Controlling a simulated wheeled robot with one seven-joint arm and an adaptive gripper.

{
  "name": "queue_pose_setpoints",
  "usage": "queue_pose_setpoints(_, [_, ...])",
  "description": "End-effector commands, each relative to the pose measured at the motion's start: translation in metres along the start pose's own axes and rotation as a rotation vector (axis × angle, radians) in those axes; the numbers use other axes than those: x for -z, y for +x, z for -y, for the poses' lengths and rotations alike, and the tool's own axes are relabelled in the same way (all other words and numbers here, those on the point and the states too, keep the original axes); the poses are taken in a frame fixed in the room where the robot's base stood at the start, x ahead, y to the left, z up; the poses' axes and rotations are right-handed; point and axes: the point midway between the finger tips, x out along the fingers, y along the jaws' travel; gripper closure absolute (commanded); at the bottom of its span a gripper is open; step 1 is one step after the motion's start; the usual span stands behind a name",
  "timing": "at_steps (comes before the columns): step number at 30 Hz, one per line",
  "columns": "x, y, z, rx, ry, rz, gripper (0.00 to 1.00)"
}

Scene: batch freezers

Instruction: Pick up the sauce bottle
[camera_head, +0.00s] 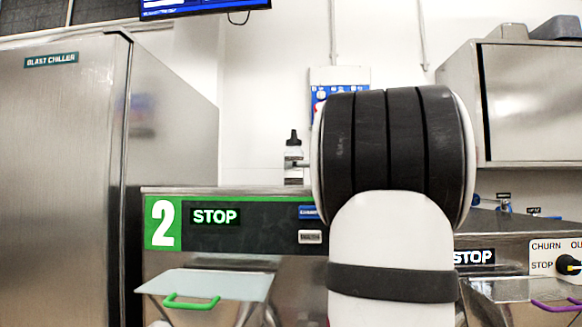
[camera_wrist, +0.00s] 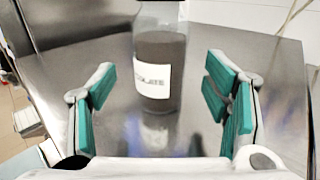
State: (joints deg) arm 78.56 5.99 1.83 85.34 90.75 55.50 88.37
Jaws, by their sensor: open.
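The sauce bottle (camera_head: 293,160) has a black pointed cap, dark contents and a white label. It stands upright on top of the batch freezer marked 2 (camera_head: 262,236) in the head view. In the wrist view the bottle (camera_wrist: 160,62) stands on the steel top (camera_wrist: 200,120), its upper part out of frame and part of its label readable as "LATE". My gripper (camera_wrist: 160,92) is open, with teal pads on both sides. The bottle is ahead of it, roughly centred between the fingers, and no contact shows. My arm hides the gripper in the head view.
A tall steel blast chiller (camera_head: 60,180) stands at the left. A steel cabinet (camera_head: 525,100) hangs on the right wall. Another machine with a churn knob (camera_head: 567,264) is at the lower right. The steel top around the bottle looks clear.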

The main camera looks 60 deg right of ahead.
Motion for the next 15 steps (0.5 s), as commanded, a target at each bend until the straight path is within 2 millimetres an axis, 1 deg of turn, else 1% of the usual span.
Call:
queue_pose_setpoints(6, [0.005,0.03,0.001,-0.002,0.002,-0.001,0.3])
queue_pose_setpoints(9, [0.005,0.041,0.0,-0.002,0.0,-0.001,0.3])
queue_pose_setpoints(12, [0.005,0.047,0.001,-0.001,0.0,-0.001,0.3])
queue_pose_setpoints(15, [0.005,0.048,0.001,0.0,0.0,-0.001,0.3])
